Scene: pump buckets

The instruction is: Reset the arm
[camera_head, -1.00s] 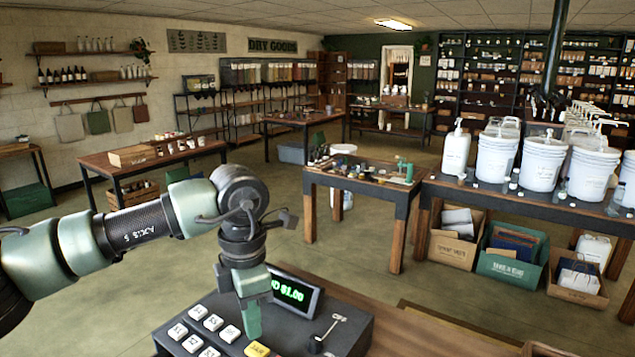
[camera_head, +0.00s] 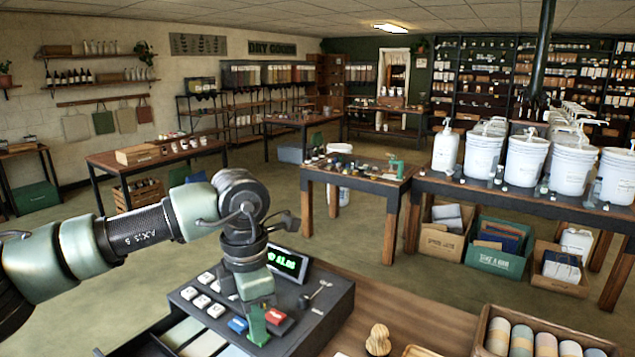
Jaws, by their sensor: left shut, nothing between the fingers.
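My left arm comes in from the left in the head view. Its gripper (camera_head: 258,324) points down with its green fingers together and empty. It is over the front right of the dark cash register (camera_head: 322,318), by the red key (camera_head: 279,321) and the blue key (camera_head: 238,324). I cannot tell whether the fingertips touch the register. The register has several white keys and a lit green display (camera_head: 285,262). An open drawer with pale compartments (camera_head: 185,335) shows at its front left. My right gripper is not in view.
On the wooden counter (camera_head: 430,325) right of the register are a small wooden figure (camera_head: 378,340) and a tray of rolls (camera_head: 487,325). Beyond, a table (camera_head: 395,200) holds small items, and white pump buckets (camera_head: 527,160) stand on a long bench.

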